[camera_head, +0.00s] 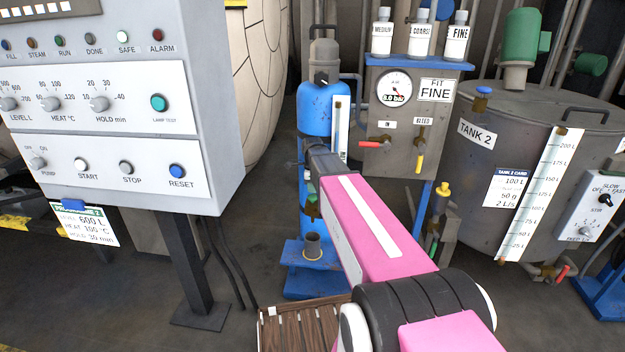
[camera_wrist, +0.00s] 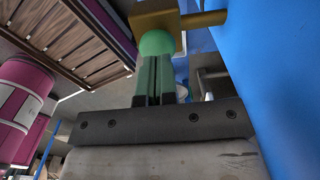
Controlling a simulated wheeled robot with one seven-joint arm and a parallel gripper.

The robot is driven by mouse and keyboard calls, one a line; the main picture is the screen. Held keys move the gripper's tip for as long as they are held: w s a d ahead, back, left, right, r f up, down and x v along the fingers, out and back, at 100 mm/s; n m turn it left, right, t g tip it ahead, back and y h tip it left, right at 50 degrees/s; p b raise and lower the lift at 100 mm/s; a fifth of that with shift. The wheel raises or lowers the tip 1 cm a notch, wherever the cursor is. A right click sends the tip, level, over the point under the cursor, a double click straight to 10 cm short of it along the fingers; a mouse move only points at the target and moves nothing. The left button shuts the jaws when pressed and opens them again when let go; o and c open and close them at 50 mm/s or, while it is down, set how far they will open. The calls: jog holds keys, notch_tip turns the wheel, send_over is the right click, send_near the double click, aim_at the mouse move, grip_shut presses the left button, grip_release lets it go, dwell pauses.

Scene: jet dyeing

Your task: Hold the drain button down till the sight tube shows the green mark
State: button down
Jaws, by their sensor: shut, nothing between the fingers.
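The green drain button (camera_wrist: 157,43) sits on a brass fitting (camera_wrist: 165,18) in the wrist view. My gripper (camera_wrist: 155,62) is shut and empty, with its fingertips right at the button; whether they press it in I cannot tell. In the head view my arm reaches to the blue vessel (camera_head: 314,110), and a small green part (camera_head: 311,189) shows beside its end. A narrow white sight tube scale (camera_head: 340,125) stands upright on the vessel's right side. Its level and any green mark are too small to tell, and my arm covers its lower end.
A grey control panel (camera_head: 215,110) stands at the left. A grey board with a dial (camera_head: 393,88) and bottles (camera_head: 420,40) is right of the vessel. Tank 2 (camera_head: 480,185) stands further right. A wooden slatted pallet (camera_head: 300,325) lies below my arm.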

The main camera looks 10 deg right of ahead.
jog(key=shift+f, duration=0.85)
